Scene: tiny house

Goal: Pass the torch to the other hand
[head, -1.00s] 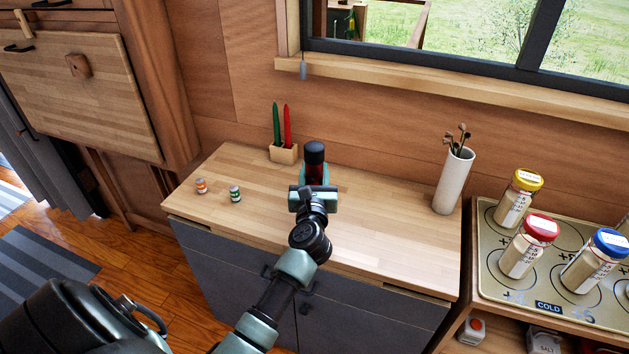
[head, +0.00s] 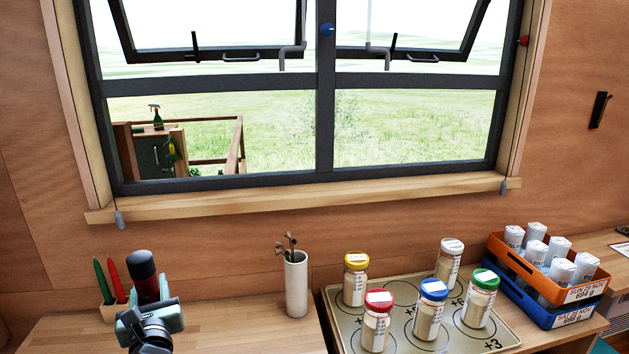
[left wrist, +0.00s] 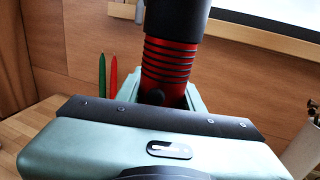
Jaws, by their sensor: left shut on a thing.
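The torch (head: 141,267) has a black head and a red ribbed body. It stands upright in my left gripper (head: 150,300), at the lower left of the head view, above the wooden counter. In the left wrist view the torch (left wrist: 170,65) rises between the fingers of my left gripper (left wrist: 165,95), which are shut on its red body. The lower end of the torch is hidden behind the gripper. My right gripper is in neither view.
Green and red candles (head: 111,278) stand behind the torch. A white vase (head: 296,285) stands to its right. Several jars with coloured lids, such as a red-lidded one (head: 376,322), stand on a mat (head: 400,345). Orange and blue crates (head: 590,290) hold white containers. A window (head: 320,140) is above.

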